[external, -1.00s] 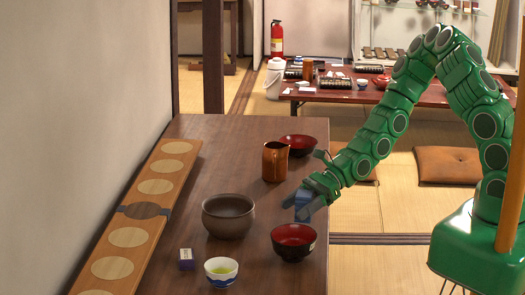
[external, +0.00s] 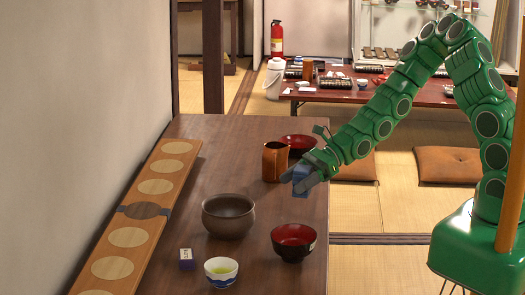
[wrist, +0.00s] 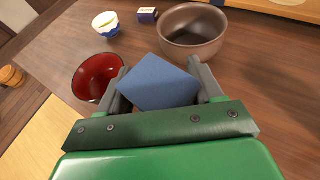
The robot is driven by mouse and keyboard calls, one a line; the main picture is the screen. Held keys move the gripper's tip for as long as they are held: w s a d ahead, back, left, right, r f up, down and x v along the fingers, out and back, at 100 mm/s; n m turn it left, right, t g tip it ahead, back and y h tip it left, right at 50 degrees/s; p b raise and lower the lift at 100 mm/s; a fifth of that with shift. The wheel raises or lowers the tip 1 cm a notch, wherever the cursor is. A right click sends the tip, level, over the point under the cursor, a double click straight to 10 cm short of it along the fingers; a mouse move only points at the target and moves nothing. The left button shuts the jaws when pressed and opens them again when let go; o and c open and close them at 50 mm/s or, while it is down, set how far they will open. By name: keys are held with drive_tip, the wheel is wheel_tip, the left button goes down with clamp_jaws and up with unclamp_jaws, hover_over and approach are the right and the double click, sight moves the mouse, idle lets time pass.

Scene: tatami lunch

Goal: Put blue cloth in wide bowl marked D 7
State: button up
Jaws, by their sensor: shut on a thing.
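My gripper (external: 302,182) is shut on the blue cloth (wrist: 158,84), which looks like a folded block between the two fingers. It is held above the right side of the table; the cloth also shows in the external view (external: 301,178). A wide brown bowl (external: 228,216) stands on the table, left of and nearer the camera than my gripper. In the wrist view this bowl (wrist: 192,32) is beyond the cloth to the upper right. It looks empty, and I see no readable mark on it.
A red-lined black bowl (external: 293,242) with a pale label stands near the table's right edge. A tea cup (external: 221,270) and a small dark blue box (external: 187,258) stand in front. A copper mug (external: 275,161) and another red bowl (external: 298,144) are behind. A wooden board (external: 140,215) lies along the left.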

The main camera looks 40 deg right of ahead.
sight(302, 137)
drive_tip(key=w+d+r+m+t+h, duration=0.1)
drive_tip(key=w+d+r+m+t, duration=0.1)
drive_tip(key=w+d, duration=0.8)
drive_tip(key=w+d+r+m+t+h, duration=0.25)
drive_tip(key=w+d, duration=0.35)
drive_tip(key=d, duration=0.8)
drive_tip(key=w+d+r+m+t, duration=0.1)
drive_tip(key=w+d+m+t, duration=0.1)
drive_tip(key=w+d, duration=0.7)
drive_tip(key=shift+w+d+f, duration=0.6)
drive_tip(key=shift+w+f, duration=1)
drive_tip(key=shift+w, duration=0.4)
drive_tip(key=shift+w+d+f, duration=0.55)
drive_tip(key=shift+w+f, duration=1.1)
drive_tip(key=shift+w, duration=0.35)
drive_tip(key=shift+w+d+f, duration=0.6)
drive_tip(key=shift+w+f, duration=1)
drive_tip(key=shift+w, duration=0.4)
drive_tip(key=shift+w+f, duration=0.1)
drive_tip(key=shift+f, duration=1.5)
drive_tip(key=shift+f, duration=0.3)
drive_tip(key=o, duration=1)
drive_tip(key=shift+o, duration=0.2)
drive_tip(key=shift+r, duration=0.1)
